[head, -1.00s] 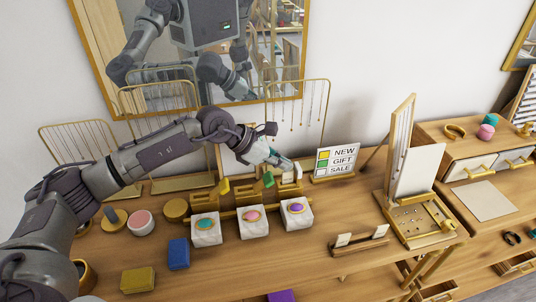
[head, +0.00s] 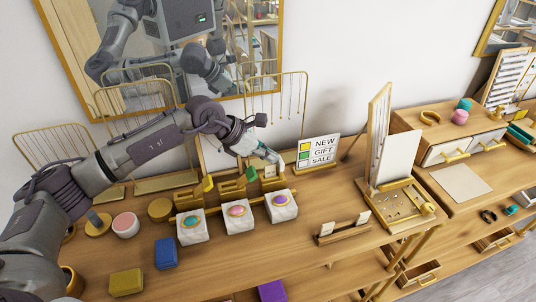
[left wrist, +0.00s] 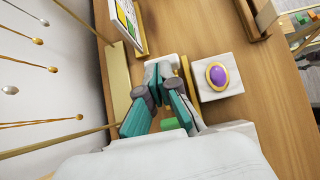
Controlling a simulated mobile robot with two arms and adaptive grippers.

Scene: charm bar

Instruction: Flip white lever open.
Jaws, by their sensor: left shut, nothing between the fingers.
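My left gripper (head: 276,160) reaches in from the left and is shut and empty. Its teal fingers also show in the left wrist view (left wrist: 161,78). The fingertips are at the rightmost gold lever bracket (head: 273,184), behind the white box with the purple gem (head: 281,206). A white piece, apparently the white lever (left wrist: 163,62), shows at the fingertips in the left wrist view. The fingers partly hide it, and I cannot tell its exact angle or whether they touch. The green lever (head: 251,173) and yellow lever (head: 208,184) stand to the left. My right gripper is not in view.
The price sign (head: 318,150) stands close to the right of my gripper. Boxes with a pink gem (head: 237,210) and a teal gem (head: 192,222) stand in front of the brackets. Gold necklace stands (head: 150,120) are behind. The table front (head: 215,265) has free room.

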